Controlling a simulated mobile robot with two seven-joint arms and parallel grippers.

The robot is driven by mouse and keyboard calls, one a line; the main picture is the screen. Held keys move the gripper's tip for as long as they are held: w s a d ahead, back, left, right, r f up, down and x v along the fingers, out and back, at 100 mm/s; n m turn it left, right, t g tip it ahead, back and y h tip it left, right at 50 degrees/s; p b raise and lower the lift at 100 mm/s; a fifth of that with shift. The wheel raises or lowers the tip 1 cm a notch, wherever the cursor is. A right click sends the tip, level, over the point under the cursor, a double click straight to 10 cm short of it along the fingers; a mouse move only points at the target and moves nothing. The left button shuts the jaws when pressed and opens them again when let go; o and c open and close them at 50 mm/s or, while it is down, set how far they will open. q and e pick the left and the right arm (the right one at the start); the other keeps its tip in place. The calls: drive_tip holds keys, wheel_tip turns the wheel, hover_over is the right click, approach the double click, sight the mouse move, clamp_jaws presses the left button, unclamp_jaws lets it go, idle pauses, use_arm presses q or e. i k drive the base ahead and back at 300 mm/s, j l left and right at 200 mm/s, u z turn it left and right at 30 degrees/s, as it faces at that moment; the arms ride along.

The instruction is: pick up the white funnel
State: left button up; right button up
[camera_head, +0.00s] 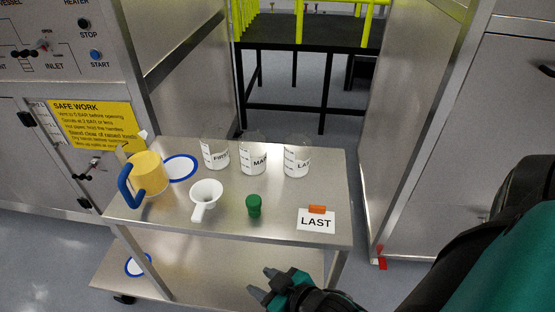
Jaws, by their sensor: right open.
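The white funnel (207,194) lies on the upper shelf of a metal cart, toward its left half. My right gripper (260,284) is below and to the right of the funnel in the picture, in front of the cart's near edge. It is open, with nothing between its fingers, and apart from the funnel. My left gripper is not in view.
On the cart (275,216) stand a yellow jug (150,172) with a blue handle, several labelled beakers (254,157), a green bottle (254,206) and a LAST card (316,222) with an orange piece. A blue-rimmed white disc (181,167) lies behind the funnel. Metal cabinets flank the cart.

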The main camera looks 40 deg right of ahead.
sight(204, 191)
drive_tip(key=k+l, duration=0.15)
drive_tip(key=l, duration=0.2)
drive_tip(key=k+l, duration=0.2)
drive_tip(key=l, duration=0.15)
drive_tip(key=k+l, duration=0.15)
drive_tip(key=l, duration=0.2)
drive_tip(key=k+l, duration=0.2)
drive_tip(key=l, duration=0.15)
drive_tip(key=k+l, duration=0.15)
drive_tip(key=l, duration=0.2)
